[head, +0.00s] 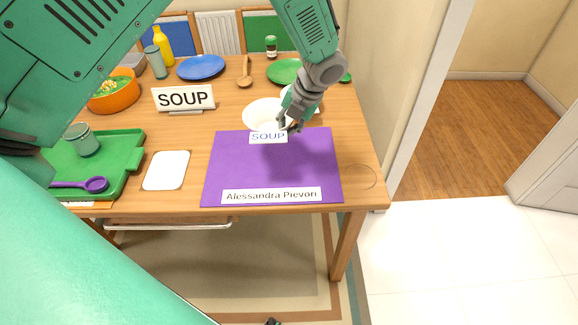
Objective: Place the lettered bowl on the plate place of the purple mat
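The lettered bowl (260,111) is white with a "SOUP" label on its front, and shows over the back edge of the purple mat (240,168). The fingertips are small and partly overlap the bowl. I cannot tell whether the bowl touches the table or hangs just above it.
A "SOUP" sign (184,98), an orange pot (113,98), a blue plate (201,67) and a green plate (284,72) stand behind. A green tray (122,150) with a cup and purple spoon is left. A white card (166,170) lies beside the mat.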

